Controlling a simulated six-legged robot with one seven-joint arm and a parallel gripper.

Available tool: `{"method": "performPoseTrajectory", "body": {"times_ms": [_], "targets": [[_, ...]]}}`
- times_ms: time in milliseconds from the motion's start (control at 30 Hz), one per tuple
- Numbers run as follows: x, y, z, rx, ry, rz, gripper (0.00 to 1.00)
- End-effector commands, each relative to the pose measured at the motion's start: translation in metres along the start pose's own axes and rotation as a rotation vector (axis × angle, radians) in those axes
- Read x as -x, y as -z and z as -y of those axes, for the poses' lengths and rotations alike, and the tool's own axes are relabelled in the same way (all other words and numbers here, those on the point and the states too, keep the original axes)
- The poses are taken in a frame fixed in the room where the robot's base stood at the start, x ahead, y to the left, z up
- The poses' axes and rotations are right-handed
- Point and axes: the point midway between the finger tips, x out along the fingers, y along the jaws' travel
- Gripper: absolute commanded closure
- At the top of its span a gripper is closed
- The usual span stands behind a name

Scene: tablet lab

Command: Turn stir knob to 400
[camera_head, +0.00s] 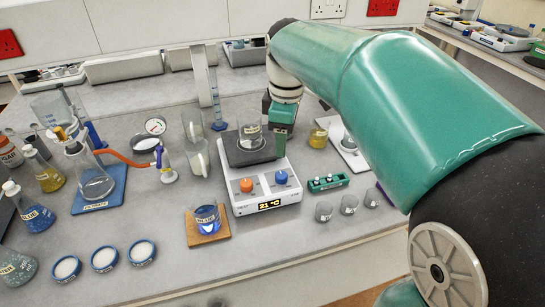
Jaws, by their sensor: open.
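A white hotplate stirrer (264,194) stands in the middle of the bench. Its front carries an orange knob (246,185) and a blue knob (281,177), apart from each other. The display (269,205) below them reads 21 °C. The knob labels are too small to read, so I cannot tell which one is the stir knob. A glass beaker (249,137) stands on the dark top plate (240,157). My gripper (282,117) is open, beside the beaker at the stirrer's back right, away from both knobs. Its fingertips are not clearly visible.
A blue-liquid beaker (207,219) on a wooden mat is left of the stirrer. A green rack (328,182) and small beakers (324,211) stand to its right.

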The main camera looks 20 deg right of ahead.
Motion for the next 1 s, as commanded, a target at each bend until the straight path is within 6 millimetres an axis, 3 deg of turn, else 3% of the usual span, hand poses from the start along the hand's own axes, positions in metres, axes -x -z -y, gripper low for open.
{"method": "performPoseTrajectory", "body": {"times_ms": [100,300,567,1000], "targets": [[-0.011,0.007,-0.029,0.159,0.063,0.021,0.48],[-0.019,0.012,-0.049,0.302,0.115,0.028,0.48],[-0.044,0.011,-0.046,0.312,0.121,0.029,0.48],[-0.129,0.007,-0.037,0.31,0.119,0.029,0.48]]}}
